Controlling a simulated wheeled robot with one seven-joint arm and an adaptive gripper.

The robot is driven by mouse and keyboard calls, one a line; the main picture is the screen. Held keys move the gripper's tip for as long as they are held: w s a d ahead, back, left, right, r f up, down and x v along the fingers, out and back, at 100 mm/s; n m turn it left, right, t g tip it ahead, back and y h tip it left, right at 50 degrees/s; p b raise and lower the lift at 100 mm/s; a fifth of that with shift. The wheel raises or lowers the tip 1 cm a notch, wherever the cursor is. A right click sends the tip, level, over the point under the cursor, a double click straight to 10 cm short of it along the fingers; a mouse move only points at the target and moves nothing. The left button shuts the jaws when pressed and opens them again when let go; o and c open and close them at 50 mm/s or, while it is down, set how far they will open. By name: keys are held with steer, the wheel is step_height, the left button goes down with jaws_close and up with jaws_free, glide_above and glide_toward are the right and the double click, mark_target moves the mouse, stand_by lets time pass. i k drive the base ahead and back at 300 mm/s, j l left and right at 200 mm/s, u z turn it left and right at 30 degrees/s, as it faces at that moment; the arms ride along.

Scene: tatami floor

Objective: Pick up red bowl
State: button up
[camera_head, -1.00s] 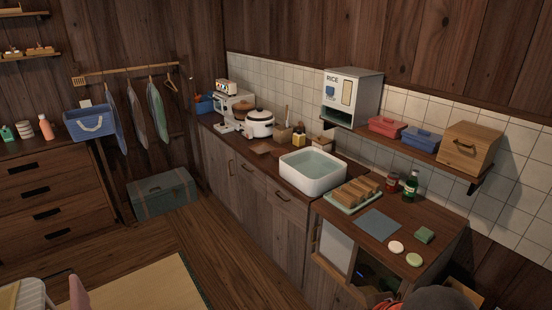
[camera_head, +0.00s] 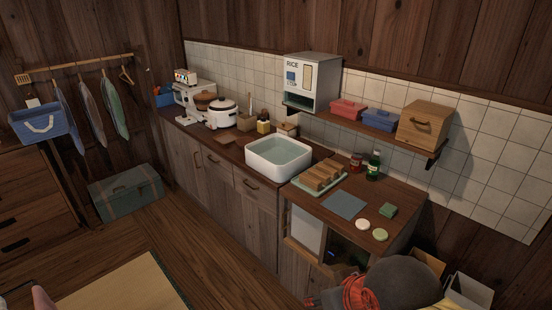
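I cannot make out a red bowl for certain in the head view. A small brown rounded vessel (camera_head: 205,99) stands on the counter behind the white rice cooker (camera_head: 222,113), too small to tell if it is a bowl. A red-orange item (camera_head: 362,293) at the bottom edge looks like folded cloth or cord and is partly cut off. My gripper is not in view.
A wooden counter holds a white basin (camera_head: 257,160), a tray of bread-like loaves (camera_head: 320,177) and bottles. A shelf carries red (camera_head: 347,108) and blue boxes. A dark rounded object (camera_head: 402,283) fills the bottom right.

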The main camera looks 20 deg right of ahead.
mark_target(243, 141)
steer(key=i+j+z, duration=0.1)
steer(key=i, duration=0.4)
steer(key=i+j+z, duration=0.1)
steer(key=i, duration=0.45)
steer(key=i+j+z, duration=0.1)
steer(key=i, duration=0.4)
steer(key=i+j+z, duration=0.1)
steer(key=i+j, duration=0.2)
steer(key=i, duration=0.2)
steer(key=i+j+z, duration=0.1)
steer(key=i+j, duration=0.15)
steer(key=i, duration=0.25)
